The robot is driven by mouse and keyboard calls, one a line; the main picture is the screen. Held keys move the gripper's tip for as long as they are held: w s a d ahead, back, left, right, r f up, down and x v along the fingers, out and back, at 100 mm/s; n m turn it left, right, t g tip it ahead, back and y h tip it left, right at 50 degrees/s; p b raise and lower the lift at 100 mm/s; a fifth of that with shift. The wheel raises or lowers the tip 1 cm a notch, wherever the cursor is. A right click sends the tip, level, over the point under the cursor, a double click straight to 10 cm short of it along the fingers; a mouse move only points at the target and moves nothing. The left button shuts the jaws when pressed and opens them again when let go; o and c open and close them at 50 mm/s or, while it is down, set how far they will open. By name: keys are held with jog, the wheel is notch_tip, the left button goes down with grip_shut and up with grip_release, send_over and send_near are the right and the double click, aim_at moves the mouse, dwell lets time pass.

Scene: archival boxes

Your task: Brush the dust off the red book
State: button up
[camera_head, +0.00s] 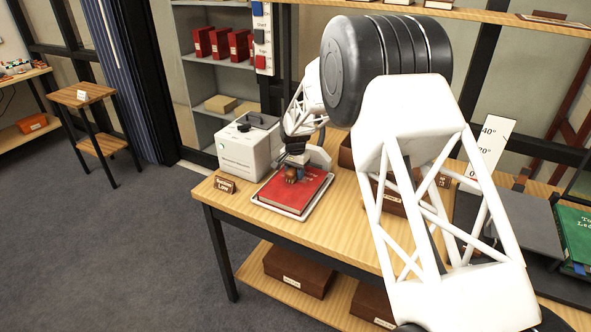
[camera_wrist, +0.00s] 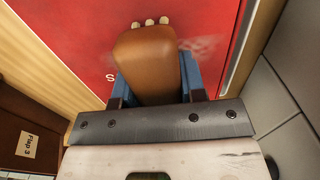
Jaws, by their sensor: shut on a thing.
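The red book (camera_head: 283,196) lies flat in a pale tray (camera_head: 262,204) at the left end of the wooden table. In the wrist view the red cover (camera_wrist: 225,22) fills the top, with a pale dusty smear (camera_wrist: 203,48) beside the brush. My gripper (camera_wrist: 158,82) is shut on a brush with a brown wooden body (camera_wrist: 147,62) and pale bristle tufts at its far end. In the head view the brush (camera_head: 290,174) is over the upper part of the cover. I cannot tell whether the bristles touch it.
A white machine (camera_head: 245,148) stands just behind and left of the tray. A small wooden sign (camera_head: 225,185) stands at the table's left edge. Brown boxes (camera_head: 299,271) sit on the lower shelf. A green book (camera_head: 573,236) lies at the far right.

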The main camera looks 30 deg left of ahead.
jog(key=shift+s, duration=0.85)
jog(key=shift+s+d+f, duration=0.1)
jog(key=shift+s+d, duration=0.05)
jog(key=shift+d, duration=0.05)
jog(key=shift+d+r, duration=0.25)
jog(key=shift+d, duration=0.15)
jog(key=shift+w+f, duration=0.25)
jog(key=shift+w, duration=0.85)
jog(key=shift+w+r, duration=0.2)
jog(key=shift+w, duration=0.55)
jog(key=shift+w+d+f, duration=0.1)
jog(key=shift+w+d, duration=0.05)
jog(key=shift+w, duration=0.1)
jog(key=shift+s+d, duration=0.1)
jog(key=shift+d, duration=0.35)
jog(key=shift+s, duration=0.3)
jog(key=shift+s+r, duration=0.25)
jog(key=shift+s, duration=0.1)
jog(key=shift+s+f, duration=0.2)
jog(key=shift+s, duration=0.4)
jog(key=shift+s+f, duration=0.15)
jog(key=shift+s, duration=0.4)
jog(key=r, duration=0.2)
jog(key=shift+s+r, duration=0.2)
jog(key=shift+r, duration=2.9)
